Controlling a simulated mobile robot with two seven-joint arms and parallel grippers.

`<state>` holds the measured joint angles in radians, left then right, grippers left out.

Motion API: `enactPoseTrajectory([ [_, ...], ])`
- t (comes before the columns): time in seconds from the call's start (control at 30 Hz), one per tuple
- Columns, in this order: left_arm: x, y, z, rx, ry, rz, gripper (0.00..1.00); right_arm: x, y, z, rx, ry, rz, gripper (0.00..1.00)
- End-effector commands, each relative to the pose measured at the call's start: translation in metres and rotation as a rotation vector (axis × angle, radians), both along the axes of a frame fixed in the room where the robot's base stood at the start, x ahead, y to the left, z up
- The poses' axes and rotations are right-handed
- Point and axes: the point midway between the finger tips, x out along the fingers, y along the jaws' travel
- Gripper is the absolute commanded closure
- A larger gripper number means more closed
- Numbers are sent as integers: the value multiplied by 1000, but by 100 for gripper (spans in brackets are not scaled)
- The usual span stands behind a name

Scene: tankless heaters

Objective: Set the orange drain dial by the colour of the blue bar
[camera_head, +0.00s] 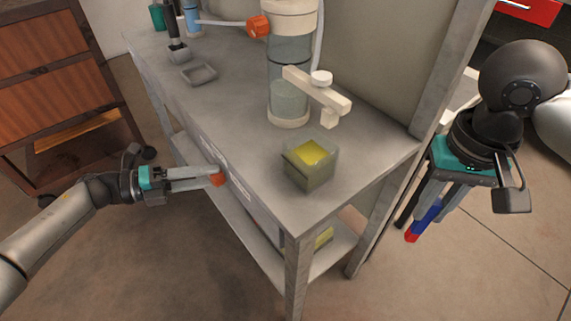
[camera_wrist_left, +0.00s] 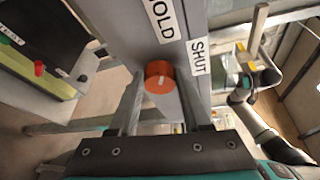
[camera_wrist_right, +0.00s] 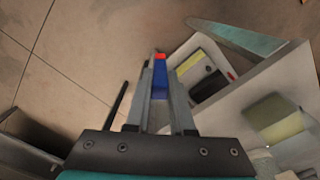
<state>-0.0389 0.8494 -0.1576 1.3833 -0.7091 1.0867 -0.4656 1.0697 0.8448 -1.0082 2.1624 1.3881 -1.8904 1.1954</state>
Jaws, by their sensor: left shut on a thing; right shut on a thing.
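The orange dial (camera_head: 217,179) sits on the front edge of the grey bench. My left gripper (camera_head: 214,178) is shut on it. In the left wrist view the dial (camera_wrist_left: 159,77) shows a small pale mark on its face, between the two fingers. The bar's lower end is red; this also shows in the right wrist view (camera_wrist_right: 160,57).
On the bench (camera_head: 235,125) stand a clear cylinder (camera_head: 289,70) with a cream arm, an orange knob (camera_head: 258,27) on a tube, a grey box with a yellow inside (camera_head: 310,165) and a small tray (camera_head: 199,73). A wooden drawer unit (camera_head: 50,60) stands left.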

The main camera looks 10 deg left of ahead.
Motion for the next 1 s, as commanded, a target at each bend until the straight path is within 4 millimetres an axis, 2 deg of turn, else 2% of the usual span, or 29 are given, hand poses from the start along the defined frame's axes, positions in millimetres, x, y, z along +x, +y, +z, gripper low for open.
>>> enactPoseTrajectory([
  [0.4, 0, 0, -1, -7, 10, 0, 100, 0, 0, 0, 0, 0, 0, 100],
  [0.43, 0, 0, -1, -7, 10, 0, 49, 0, 0, 0, 0, 0, 0, 100],
  [0.67, 0, 0, -1, -6, 8, 0, 23, 0, 0, 0, 0, 0, 0, 100],
  [1.0, -2, 4, 0, -5, 7, 1, 22, 0, 0, 1, 0, 0, 0, 100],
])
